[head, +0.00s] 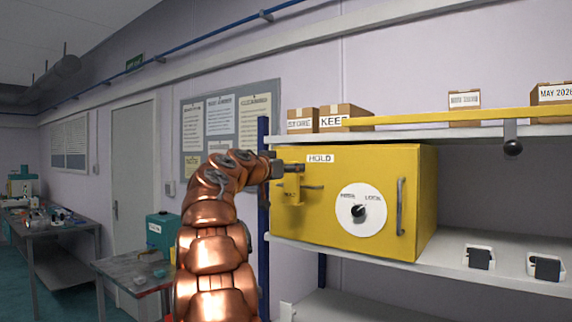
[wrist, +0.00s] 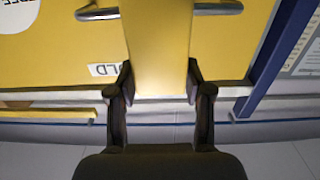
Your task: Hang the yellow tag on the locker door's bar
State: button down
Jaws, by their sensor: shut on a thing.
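The yellow tag (head: 293,188) hangs from my gripper (head: 290,168) in front of the yellow locker (head: 330,225), near the upper left of its front. In the wrist view my gripper (wrist: 160,85) is shut on the yellow tag (wrist: 158,45), one dark finger on each side. The locker door's grey bar (head: 314,187) shows beside the tag. In the wrist view the bar (wrist: 210,9) shows on both sides of the tag, and the tag hides its middle. I cannot tell whether tag and bar touch.
The locker door has a white dial (head: 361,210) and an upright handle (head: 400,207). A HOLD label (head: 320,158) is above the bar. Boxes (head: 345,112) stand on the shelf above, behind a yellow rail (head: 460,117). A blue post (head: 263,215) stands left of the locker.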

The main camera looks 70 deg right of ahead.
jog(key=shift+s+d+r+p, duration=0.1)
jog(key=shift+d+p, duration=0.3)
jog(key=shift+d, duration=0.2)
notch_tip(320, 180, down, 2)
jog(key=b, duration=0.2)
jog(key=shift+b, duration=0.35)
jog(key=shift+a, duration=0.1)
jog(key=shift+c, duration=1.9)
grip_release()
jog(key=shift+a, duration=0.1)
jog(key=v, duration=1.1)
jog(key=shift+a, duration=0.4)
